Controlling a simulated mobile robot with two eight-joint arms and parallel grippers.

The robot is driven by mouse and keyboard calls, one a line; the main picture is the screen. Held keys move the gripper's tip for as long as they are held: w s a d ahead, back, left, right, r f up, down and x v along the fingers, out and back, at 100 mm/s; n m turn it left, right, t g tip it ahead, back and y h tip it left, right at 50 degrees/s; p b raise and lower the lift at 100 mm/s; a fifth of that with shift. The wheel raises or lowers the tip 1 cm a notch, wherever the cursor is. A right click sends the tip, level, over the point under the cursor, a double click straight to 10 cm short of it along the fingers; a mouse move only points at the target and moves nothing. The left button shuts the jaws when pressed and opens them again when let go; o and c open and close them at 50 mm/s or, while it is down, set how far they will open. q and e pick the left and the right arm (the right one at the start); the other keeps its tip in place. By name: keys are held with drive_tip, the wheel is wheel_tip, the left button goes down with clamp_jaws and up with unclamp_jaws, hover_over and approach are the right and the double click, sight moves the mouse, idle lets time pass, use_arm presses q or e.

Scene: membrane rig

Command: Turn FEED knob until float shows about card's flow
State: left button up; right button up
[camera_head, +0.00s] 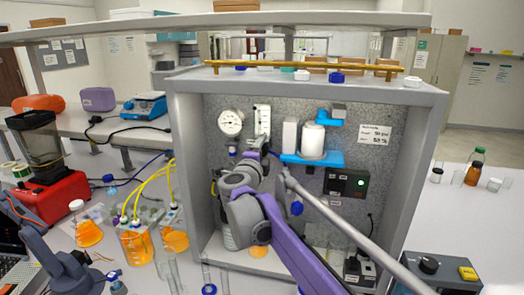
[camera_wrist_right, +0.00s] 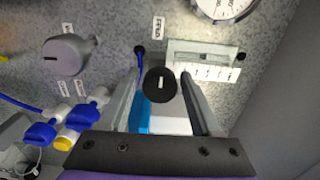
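The black FEED knob (camera_wrist_right: 160,84) with a white mark stands between the fingers of my right gripper (camera_wrist_right: 161,76) in the right wrist view. The fingers are open, one on each side, with a gap to the knob. The FEED label (camera_wrist_right: 158,28) is beside it. The flow meter (camera_wrist_right: 203,60) is a clear scaled piece; it also shows in the head view (camera_head: 263,119). Its float is too small to read. The white card (camera_head: 375,134) is on the rig's back panel; its text is not readable. In the head view my right wrist hides the knob.
A round gauge (camera_head: 231,122) sits beside the flow meter. A grey knob (camera_wrist_right: 70,54) and blue valves (camera_wrist_right: 40,133) are close by. The rig's grey side walls (camera_head: 408,175) bound the space. A blue shelf (camera_head: 310,159) carries a white vessel (camera_head: 313,140).

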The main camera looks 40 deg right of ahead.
drive_tip(key=shift+o, duration=0.4)
drive_tip(key=shift+s+a, duration=0.15)
drive_tip(key=shift+a, duration=0.1)
use_arm(q)
drive_tip(key=shift+s+f+b, duration=0.35)
drive_tip(key=shift+f+b, duration=0.05)
drive_tip(key=shift+f, duration=0.2)
drive_tip(key=shift+s+f+b, duration=0.3)
drive_tip(key=shift+f+b, duration=0.05)
drive_tip(key=shift+f, duration=0.25)
use_arm(e)
drive_tip(key=v, duration=1)
idle(0.5)
